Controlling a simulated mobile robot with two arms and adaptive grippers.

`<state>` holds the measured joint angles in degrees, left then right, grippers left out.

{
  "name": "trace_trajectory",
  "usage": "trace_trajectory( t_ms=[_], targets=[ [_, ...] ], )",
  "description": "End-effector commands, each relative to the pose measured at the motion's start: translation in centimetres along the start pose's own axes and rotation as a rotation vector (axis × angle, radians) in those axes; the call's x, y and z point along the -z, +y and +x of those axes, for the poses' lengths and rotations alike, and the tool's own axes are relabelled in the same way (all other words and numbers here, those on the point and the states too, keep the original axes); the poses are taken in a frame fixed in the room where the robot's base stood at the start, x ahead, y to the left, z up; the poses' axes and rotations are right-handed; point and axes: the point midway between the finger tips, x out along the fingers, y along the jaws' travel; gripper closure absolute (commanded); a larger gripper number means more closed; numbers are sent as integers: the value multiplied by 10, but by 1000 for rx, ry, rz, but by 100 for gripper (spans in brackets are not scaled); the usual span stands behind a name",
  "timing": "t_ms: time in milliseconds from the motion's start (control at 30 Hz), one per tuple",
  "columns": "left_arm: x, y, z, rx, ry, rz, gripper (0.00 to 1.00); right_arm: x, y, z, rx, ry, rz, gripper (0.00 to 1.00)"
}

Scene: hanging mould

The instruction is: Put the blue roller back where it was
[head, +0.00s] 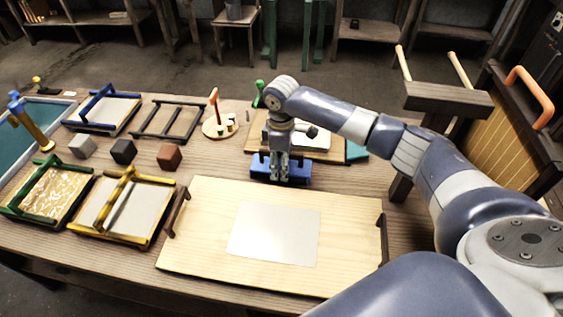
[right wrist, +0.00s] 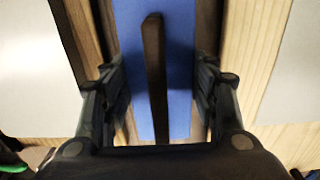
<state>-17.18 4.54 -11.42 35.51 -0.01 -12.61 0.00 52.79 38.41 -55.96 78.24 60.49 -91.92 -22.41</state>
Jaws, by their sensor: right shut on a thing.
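The blue roller (head: 264,167) is a long blue piece with a dark handle bar along it. It lies crosswise between the pale wooden board (head: 200,240) in front and another board with a white sheet behind. My right gripper (head: 279,178) points down over its middle. In the right wrist view, the fingers of my right gripper (right wrist: 160,95) stand on both sides of the blue roller (right wrist: 178,60), with the dark handle between them, and are shut on it. I cannot tell whether its underside touches the table. My left gripper is not in view.
The front board carries a grey sheet (head: 273,234) and dark end handles. Framed moulds with blue (head: 103,108), green (head: 45,192) and yellow (head: 122,205) bars, and several small blocks, fill the left. A wooden press (head: 445,98) stands at right. A teal vat (head: 55,112) is far left.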

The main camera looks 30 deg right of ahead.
Motion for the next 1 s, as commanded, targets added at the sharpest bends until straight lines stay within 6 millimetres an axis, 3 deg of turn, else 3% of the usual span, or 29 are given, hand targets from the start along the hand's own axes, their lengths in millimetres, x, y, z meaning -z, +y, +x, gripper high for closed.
trace_trajectory(
  t_ms=[567,600,667,1000],
  targets=[
    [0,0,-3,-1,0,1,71,-1,-2,15,3,-4,0,70],
    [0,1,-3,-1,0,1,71,-2,-2,16,5,-6,0,41],
    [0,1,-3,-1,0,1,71,-2,-2,16,5,-6,0,27],
    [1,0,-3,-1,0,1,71,-1,-1,13,1,-2,0,26]
  ],
)
